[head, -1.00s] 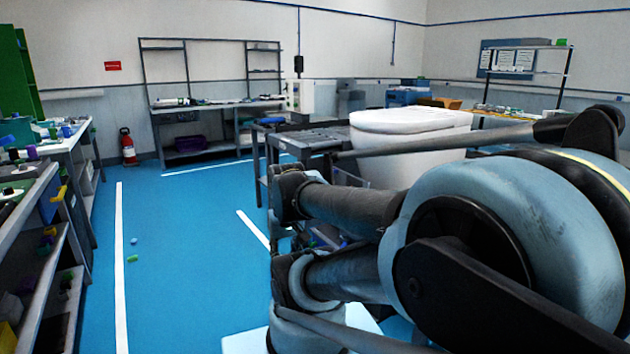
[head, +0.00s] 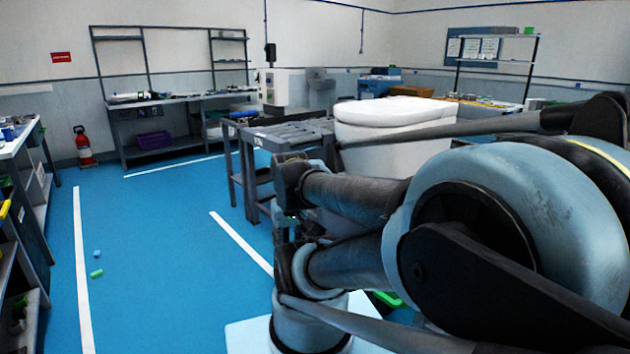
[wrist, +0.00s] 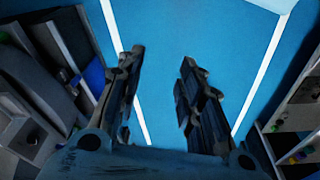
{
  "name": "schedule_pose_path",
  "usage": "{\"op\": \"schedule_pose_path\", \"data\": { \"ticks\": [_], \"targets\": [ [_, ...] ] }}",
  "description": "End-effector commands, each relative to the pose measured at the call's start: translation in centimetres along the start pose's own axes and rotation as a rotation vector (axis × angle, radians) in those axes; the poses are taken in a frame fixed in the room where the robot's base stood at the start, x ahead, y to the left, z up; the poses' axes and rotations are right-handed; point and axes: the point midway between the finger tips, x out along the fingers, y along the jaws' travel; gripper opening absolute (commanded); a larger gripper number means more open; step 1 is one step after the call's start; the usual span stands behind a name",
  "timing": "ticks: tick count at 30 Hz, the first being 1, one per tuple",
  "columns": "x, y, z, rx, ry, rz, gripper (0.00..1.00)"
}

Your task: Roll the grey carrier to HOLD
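A grey roller-topped stand (head: 290,134) stands near the middle of the head view, beyond my arm. I cannot tell if it is the grey carrier. No HOLD marking can be read. My gripper (wrist: 161,57) shows in the wrist view with its two fingers apart and nothing between them, above blue floor. It is not touching the stand or the toilet.
White lines (head: 84,270) mark the blue floor, with open room between them. Two small pieces, one green (head: 96,273), lie there. Shelving (head: 20,215) runs along the left; a workbench (head: 180,150) and fire extinguisher (head: 84,148) stand at the back.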

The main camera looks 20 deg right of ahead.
Motion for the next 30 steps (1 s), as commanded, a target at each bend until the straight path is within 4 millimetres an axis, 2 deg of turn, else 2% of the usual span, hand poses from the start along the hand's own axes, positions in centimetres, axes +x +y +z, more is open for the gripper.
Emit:
{"op": "schedule_pose_path", "data": {
  "ticks": [4,8,19,30],
  "targets": [
    [-0.8,0.2,0.3,0.009,0.014,0.011,0.38],
    [-1.4,1.2,-1.5,0.039,0.021,0.051,0.38],
    [-3.5,5.9,-10.4,0.194,0.09,0.245,0.38],
    [-4.0,10.3,-20.2,0.344,0.2,0.427,0.38]
  ]
}}
